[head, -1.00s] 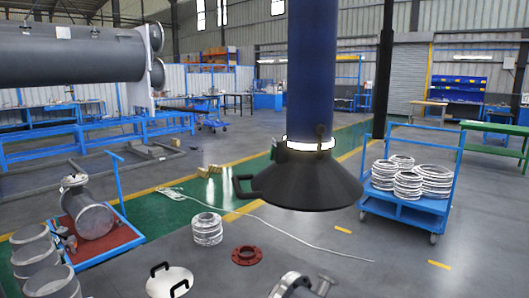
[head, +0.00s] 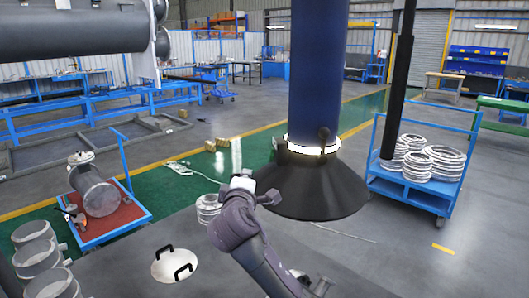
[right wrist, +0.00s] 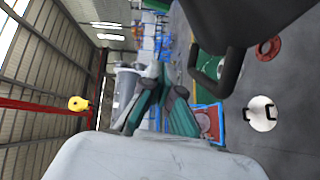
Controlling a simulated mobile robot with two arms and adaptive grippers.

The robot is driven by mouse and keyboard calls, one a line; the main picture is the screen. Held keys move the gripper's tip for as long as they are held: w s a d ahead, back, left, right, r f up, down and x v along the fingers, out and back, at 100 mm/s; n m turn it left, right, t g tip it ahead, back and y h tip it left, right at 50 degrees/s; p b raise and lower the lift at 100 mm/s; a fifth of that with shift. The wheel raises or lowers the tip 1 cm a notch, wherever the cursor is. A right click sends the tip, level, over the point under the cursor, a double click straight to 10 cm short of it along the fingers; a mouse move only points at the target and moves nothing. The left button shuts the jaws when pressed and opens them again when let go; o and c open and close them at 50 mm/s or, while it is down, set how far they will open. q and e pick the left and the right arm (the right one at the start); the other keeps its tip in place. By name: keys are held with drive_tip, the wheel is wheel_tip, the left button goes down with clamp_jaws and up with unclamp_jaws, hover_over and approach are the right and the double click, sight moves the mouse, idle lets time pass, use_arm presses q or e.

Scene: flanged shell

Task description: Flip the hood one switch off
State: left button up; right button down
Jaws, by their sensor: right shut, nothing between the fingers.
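The hood is a black cone (head: 315,195) hanging from a thick blue duct (head: 318,70), with a bright ring at its collar. A small dark lever-like part (head: 324,138) stands at the collar; it may be the switch, and I cannot tell its setting. My right gripper (head: 271,197) is at the hood's left side, by its handle, shut and empty. In the right wrist view its fingers (right wrist: 168,92) are together, left of the black loop handle (right wrist: 222,78), with a visible gap. My left gripper is not in view.
A blue cart (head: 410,190) with metal rings stands right of the hood. A red-topped trolley (head: 125,215) carries a flanged shell at left. A white disc with two handles (head: 174,264) lies at the front. Open floor lies at the right front.

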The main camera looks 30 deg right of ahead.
sight(272, 154)
drive_tip(key=w+d+p, duration=0.3)
drive_tip(key=d, duration=0.1)
drive_tip(key=w+d+p, duration=0.3)
drive_tip(key=w+d, duration=0.1)
drive_tip(key=shift+w+d+r, duration=0.1)
drive_tip(key=shift+w+r, duration=0.1)
drive_tip(key=shift+s+d, duration=0.3)
drive_tip(key=shift+d, duration=0.15)
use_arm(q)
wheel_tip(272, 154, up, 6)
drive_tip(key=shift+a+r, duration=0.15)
use_arm(e)
drive_tip(key=shift+f, duration=0.15)
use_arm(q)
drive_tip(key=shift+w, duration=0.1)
use_arm(e)
drive_tip(key=shift+w+a, duration=0.1)
drive_tip(key=shift+w, duration=0.05)
